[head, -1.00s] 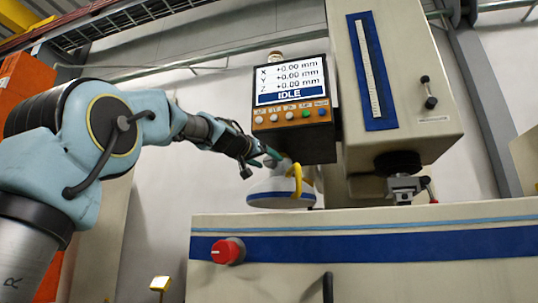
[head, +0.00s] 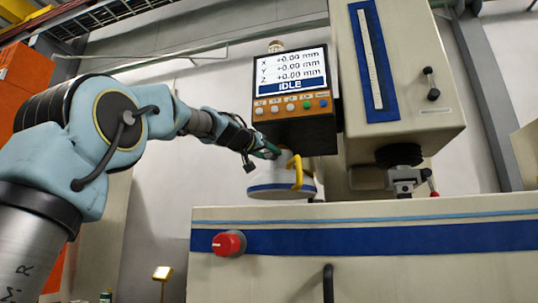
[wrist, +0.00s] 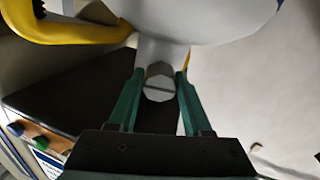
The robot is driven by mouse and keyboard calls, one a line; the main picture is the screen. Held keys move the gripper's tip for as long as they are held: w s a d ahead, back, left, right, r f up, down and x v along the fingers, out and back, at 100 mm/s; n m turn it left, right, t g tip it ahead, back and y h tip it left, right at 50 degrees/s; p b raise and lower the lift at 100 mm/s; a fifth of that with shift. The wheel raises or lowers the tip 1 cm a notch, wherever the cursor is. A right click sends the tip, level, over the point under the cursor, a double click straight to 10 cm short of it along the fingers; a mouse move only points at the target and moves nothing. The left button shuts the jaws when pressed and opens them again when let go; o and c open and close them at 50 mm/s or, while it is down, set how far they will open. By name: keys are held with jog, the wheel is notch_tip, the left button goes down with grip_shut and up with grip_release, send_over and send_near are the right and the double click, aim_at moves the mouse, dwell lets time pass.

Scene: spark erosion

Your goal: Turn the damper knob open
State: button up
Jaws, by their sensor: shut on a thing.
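The damper knob appears to be the round grey knob (wrist: 160,88) with a dark line across its face, on the neck of a white hood. It sits between the green fingers of my gripper (wrist: 160,92) in the wrist view, and my gripper is shut on it. The line runs roughly crosswise in that view. In the head view, my gripper (head: 272,151) is at the top of the white hood (head: 278,179), which has a blue band and a yellow handle (head: 296,171). The knob itself is hard to make out there.
A dark control box with a display (head: 291,75) reading IDLE hangs close above my gripper. A machine column (head: 425,80) stands to the right. A red knob (head: 229,243) is on the front of the cream machine body (head: 420,275).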

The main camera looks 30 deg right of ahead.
grip_shut()
jog(key=shift+n, duration=0.3)
jog(key=n, duration=0.3)
jog(key=shift+n, duration=0.4)
jog(key=n, duration=0.4)
jog(key=shift+p, duration=0.4)
jog(key=n+p, duration=0.1)
jog(key=n, duration=0.4)
jog(key=n+p, duration=0.1)
jog(key=n, duration=0.3)
jog(key=shift+n, duration=0.4)
